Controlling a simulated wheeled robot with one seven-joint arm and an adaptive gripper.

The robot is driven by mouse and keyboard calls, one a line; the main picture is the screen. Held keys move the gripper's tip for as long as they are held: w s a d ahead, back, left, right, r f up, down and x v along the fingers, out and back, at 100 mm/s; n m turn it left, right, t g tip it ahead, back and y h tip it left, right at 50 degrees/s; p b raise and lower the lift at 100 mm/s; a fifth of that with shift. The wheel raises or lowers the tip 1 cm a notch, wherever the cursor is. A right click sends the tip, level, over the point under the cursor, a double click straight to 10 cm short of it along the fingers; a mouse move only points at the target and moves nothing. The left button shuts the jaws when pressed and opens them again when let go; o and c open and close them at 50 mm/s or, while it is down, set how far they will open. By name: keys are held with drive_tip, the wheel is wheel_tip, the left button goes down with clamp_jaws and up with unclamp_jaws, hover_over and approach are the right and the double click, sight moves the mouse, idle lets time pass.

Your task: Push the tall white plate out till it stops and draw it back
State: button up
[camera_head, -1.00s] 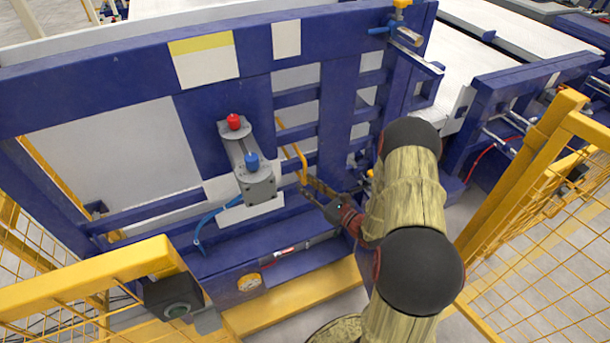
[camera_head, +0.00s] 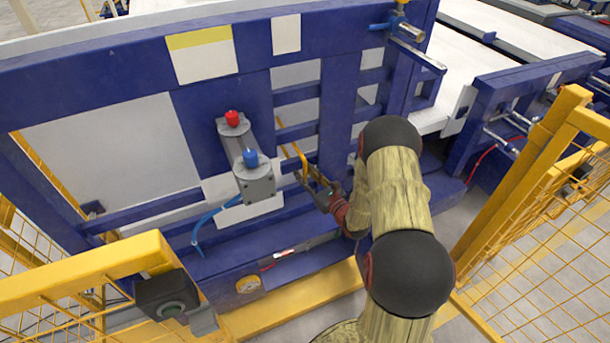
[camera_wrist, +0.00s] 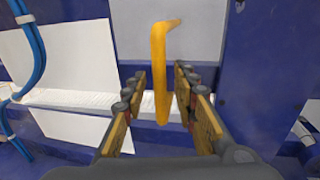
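A yellow handle (camera_wrist: 160,75) stands upright in the wrist view, its top bent to the right. My gripper (camera_wrist: 161,84) is open, with one finger on each side of the handle and a visible gap to each. A pale plate (camera_wrist: 203,32) lies behind the handle and the blue bars; I cannot tell whether the handle is fixed to it. In the head view my gripper (camera_head: 308,182) is at the lower end of the handle (camera_head: 286,157), partly hidden by my wrist. Large white panels (camera_head: 112,150) show behind the blue frame on the left.
A blue upright (camera_head: 338,110) stands to the right. Yellow fences (camera_head: 545,190) flank both sides. A blue ledge (camera_head: 235,250) runs below.

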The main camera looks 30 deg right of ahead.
clamp_jaws()
idle(0.9)
